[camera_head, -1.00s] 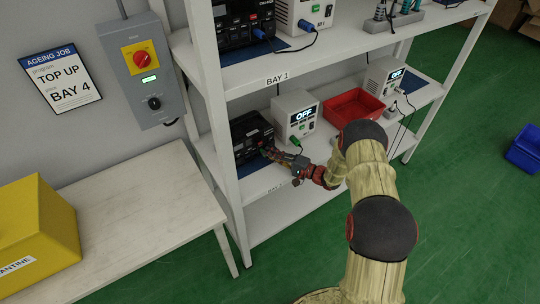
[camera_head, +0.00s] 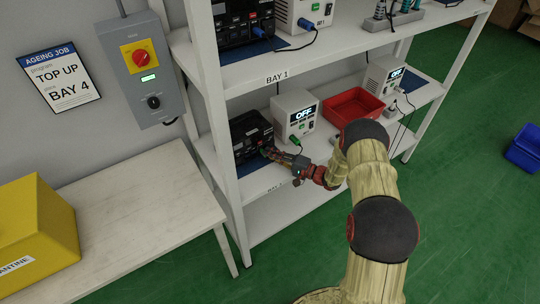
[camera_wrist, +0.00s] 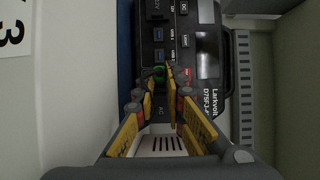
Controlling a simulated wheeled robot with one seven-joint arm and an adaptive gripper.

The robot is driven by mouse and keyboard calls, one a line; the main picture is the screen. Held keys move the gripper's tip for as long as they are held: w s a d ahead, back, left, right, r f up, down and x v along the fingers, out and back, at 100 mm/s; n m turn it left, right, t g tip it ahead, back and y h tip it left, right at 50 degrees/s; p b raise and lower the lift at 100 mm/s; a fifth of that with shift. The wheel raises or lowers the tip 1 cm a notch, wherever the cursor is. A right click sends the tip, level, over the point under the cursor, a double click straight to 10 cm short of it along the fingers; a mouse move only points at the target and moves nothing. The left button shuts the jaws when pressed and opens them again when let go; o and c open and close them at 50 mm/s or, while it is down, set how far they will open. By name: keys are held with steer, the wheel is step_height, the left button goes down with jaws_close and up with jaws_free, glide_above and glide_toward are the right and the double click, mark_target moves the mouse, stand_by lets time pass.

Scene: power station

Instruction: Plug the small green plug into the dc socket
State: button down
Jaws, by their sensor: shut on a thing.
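My gripper (camera_head: 270,153) reaches into the middle shelf at the front of a black power station (camera_head: 250,134). In the wrist view the yellow-padded fingers of my gripper (camera_wrist: 159,92) are close together at the power station's panel (camera_wrist: 206,125). A small green plug (camera_wrist: 158,72) shows at the fingertips, mostly hidden by them.
A white unit reading OFF (camera_head: 296,116) stands right of the power station, with a larger green plug (camera_head: 299,162) at its front. A red tray (camera_head: 352,106) is farther right. A shelf post (camera_head: 212,110) stands close on the left, with another shelf above.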

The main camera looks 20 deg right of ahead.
steer(key=shift+w, duration=0.25)
steer(key=c, duration=1.8)
jaws_free()
steer(key=shift+o, duration=0.2)
steer(key=v, duration=1.2)
steer(key=shift+w+r, duration=0.1)
